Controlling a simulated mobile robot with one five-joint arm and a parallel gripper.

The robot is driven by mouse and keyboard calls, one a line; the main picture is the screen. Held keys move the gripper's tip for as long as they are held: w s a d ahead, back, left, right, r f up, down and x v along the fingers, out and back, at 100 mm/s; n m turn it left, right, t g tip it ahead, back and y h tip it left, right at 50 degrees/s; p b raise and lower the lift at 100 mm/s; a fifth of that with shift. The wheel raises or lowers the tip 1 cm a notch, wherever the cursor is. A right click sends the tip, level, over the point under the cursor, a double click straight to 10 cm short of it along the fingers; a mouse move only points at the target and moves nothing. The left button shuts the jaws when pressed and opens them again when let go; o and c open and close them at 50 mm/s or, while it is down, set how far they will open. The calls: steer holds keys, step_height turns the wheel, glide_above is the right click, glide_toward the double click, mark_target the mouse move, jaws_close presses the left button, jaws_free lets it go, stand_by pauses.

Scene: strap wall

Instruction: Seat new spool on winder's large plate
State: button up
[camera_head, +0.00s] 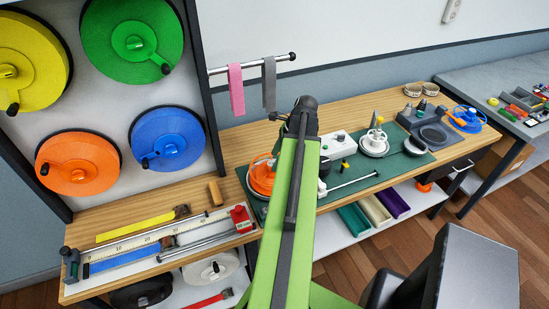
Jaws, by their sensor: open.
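An orange spool-like item (262,178) sits on the green mat, partly hidden behind my green arm. A white round plate (374,147) with a pale cone stands on the mat to the right of the arm. Farther right, a dark grey unit (433,134) has round dish-like plates. A blue spool-like item (468,119) lies at the bench's far right end. I cannot tell which is the new spool or which plate is the winder's large one. My arm rises through the middle to a black joint. My gripper is not clearly visible, with the arm blocking the area behind it.
Large yellow, green, orange (77,165) and blue (167,138) reels hang at left. A measuring rig (160,245) fills the bench's left end. Pink and grey straps hang from a rail (250,64). A thin rod (350,184) lies by the front edge. Bins (375,210) stand below.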

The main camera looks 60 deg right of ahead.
steer(key=p+v, duration=1.2)
steer(key=v, duration=0.3)
steer(key=shift+w+a+r, duration=0.1)
steer(key=w+a+f+n+g+b, duration=0.1)
steer(key=w+a+f+n+b, duration=0.25)
steer(key=w+a+n, duration=0.5)
steer(key=w+a+f+n+g+b, duration=0.25)
steer(key=w+a+f+n, duration=0.25)
steer(key=w+a, duration=0.7)
steer(key=w+a+f+n+b, duration=0.2)
steer(key=a+n, duration=0.3)
steer(key=a, duration=0.6)
steer(key=w+a+f+n+h+b, duration=0.1)
steer(key=w+a+f+n+b, duration=0.2)
steer(key=a+n, duration=0.3)
steer(key=w+a+f+n+h+b, duration=0.1)
steer(key=a+n, duration=0.4)
steer(key=a, duration=1.1)
steer(key=shift+w+f+b, duration=0.7)
steer(key=shift+w+b, duration=0.1)
steer(key=shift+b, duration=0.05)
